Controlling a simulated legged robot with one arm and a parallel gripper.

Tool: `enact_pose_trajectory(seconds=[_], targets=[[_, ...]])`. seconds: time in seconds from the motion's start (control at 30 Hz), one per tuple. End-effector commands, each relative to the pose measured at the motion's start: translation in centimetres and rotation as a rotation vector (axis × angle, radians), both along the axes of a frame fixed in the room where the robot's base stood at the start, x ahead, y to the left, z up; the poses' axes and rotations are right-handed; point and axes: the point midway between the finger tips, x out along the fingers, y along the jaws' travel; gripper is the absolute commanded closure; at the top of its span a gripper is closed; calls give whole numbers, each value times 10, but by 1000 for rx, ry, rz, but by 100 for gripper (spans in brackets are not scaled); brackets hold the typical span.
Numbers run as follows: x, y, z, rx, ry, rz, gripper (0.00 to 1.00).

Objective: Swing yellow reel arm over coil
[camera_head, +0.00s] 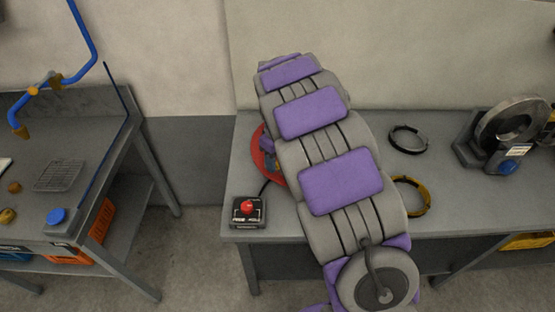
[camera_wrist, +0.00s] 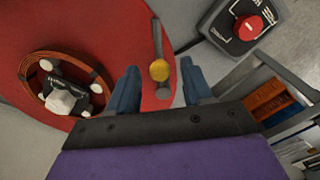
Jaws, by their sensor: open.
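In the wrist view, a red disc (camera_wrist: 95,28) fills the upper left. A copper coil (camera_wrist: 40,107) sits on it around a dark hub with white rollers. In the head view, my arm hides the coil and most of the red disc (camera_head: 259,158).
A control box (camera_head: 248,215) with a red button stands at the bench's front left edge. A black ring (camera_head: 394,145) and a yellow ring (camera_head: 427,198) lie right of my arm. A machine (camera_head: 482,152) holds a grey coil further right. Another bench (camera_head: 85,160) stands left across a gap.

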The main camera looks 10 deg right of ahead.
Motion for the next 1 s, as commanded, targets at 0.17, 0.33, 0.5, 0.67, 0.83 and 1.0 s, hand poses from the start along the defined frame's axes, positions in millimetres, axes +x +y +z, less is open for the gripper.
enact_pose_trajectory(seconds=[0.17, 0.33, 0.5, 0.67, 0.83, 1.0], targets=[[0, 0, 0, 0, 0, 0, 50], [0, 0, 0, 0, 0, 0, 65], [0, 0, 1, 0, 0, 0, 82], [0, 0, 1, 0, 0, 0, 97], [0, 0, 1, 0, 0, 0, 100], [0, 0, 1, 0, 0, 0, 100]])
